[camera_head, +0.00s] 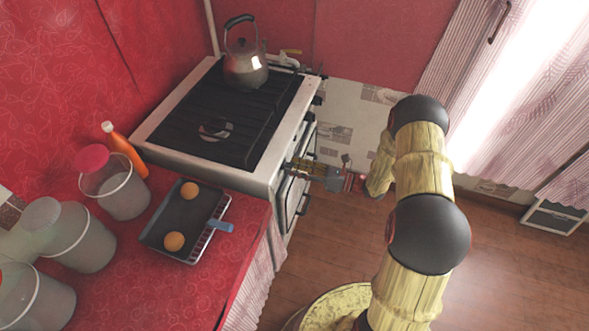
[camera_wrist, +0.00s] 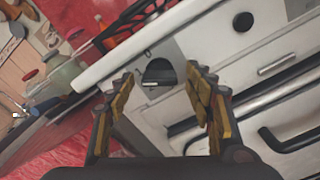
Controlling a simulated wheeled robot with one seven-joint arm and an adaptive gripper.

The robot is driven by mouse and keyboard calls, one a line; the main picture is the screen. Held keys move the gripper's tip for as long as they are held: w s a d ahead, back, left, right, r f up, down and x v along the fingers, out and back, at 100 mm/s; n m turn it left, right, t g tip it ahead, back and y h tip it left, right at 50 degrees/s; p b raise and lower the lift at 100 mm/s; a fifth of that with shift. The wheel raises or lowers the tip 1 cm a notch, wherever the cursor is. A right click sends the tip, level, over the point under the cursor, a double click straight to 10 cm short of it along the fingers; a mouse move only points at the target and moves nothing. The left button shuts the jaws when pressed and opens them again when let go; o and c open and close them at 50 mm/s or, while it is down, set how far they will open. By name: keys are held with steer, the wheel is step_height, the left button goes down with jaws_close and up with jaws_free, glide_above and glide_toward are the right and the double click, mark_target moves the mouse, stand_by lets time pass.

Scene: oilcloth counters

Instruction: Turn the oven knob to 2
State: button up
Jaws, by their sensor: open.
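The oven (camera_head: 283,150) is a white stove with a black top, and its front faces right in the head view. In the wrist view, a dark round knob (camera_wrist: 159,70) with a light mark near its lower edge sits on a grey panel patch. My gripper (camera_wrist: 162,76) is open, with one yellow-padded finger on each side of this knob in the picture. I cannot tell whether the fingers reach around it or touch it. In the head view, my gripper (camera_head: 298,168) is at the near end of the stove front and hides this knob.
Another dark knob (camera_wrist: 243,21) is further along the panel. Oven handles (camera_wrist: 290,140) stick out below. A kettle (camera_head: 245,70) stands on the stove. A tray (camera_head: 190,255) with two round orange items and several jars (camera_head: 118,190) are on the red counter (camera_head: 190,300).

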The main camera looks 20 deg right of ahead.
steer(key=shift+w+a, duration=0.15)
steer(key=shift+c, duration=0.8)
steer(key=c, duration=1)
